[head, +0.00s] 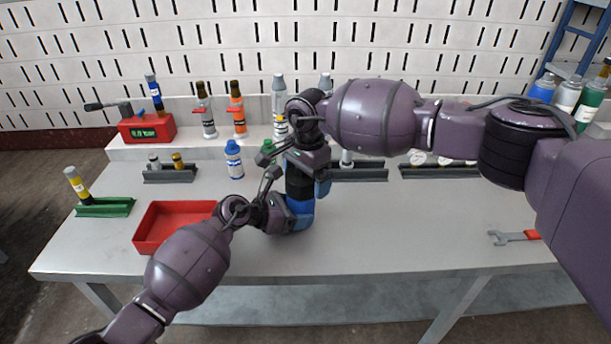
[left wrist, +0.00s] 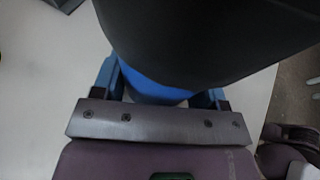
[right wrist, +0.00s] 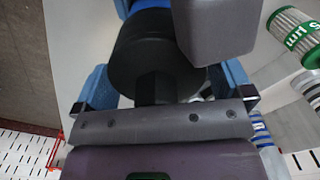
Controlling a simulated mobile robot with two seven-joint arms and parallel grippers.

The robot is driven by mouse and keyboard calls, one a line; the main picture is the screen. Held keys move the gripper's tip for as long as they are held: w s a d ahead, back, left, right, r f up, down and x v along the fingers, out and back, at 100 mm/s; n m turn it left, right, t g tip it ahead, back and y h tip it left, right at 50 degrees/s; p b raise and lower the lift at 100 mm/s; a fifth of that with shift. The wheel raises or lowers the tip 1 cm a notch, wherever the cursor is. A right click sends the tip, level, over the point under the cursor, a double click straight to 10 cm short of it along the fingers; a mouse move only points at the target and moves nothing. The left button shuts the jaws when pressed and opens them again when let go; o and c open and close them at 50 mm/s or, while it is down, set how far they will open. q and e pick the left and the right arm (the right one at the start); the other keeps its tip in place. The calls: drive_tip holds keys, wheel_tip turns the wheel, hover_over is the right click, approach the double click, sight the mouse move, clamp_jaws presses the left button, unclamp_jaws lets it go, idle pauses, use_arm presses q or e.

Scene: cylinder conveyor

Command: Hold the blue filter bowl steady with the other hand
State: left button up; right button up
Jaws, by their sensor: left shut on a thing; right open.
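The filter stands upright on the grey table, with a black upper part (head: 299,182) above a blue filter bowl (head: 300,207). My left gripper (head: 290,216) is shut on the blue bowl low down; the left wrist view shows the bowl (left wrist: 152,88) between its blue fingers, below the wide black part (left wrist: 200,40). My right gripper (head: 312,172) is at the top of the filter, fingers open. In the right wrist view the black part (right wrist: 150,62) lies between its spread fingers, apart from the left one. The arms partly hide the filter.
A red tray (head: 150,236) is at the left front, near a green holder (head: 104,207) with a yellow-black cylinder. A blue-white bottle (head: 234,160) stands behind. A wrench (head: 512,238) lies at the right. Filter cartridges line the back shelf.

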drive_tip(key=m, duration=0.3)
drive_tip(key=shift+s+d, duration=0.15)
drive_tip(key=m, duration=0.4)
drive_tip(key=shift+s+m, duration=0.3)
drive_tip(key=shift+m, duration=0.8)
drive_tip(key=shift+s, duration=0.1)
drive_tip(key=shift+s+m, duration=0.1)
drive_tip(key=shift+m, duration=0.9)
drive_tip(key=m, duration=0.4)
drive_tip(key=shift+s, duration=0.2)
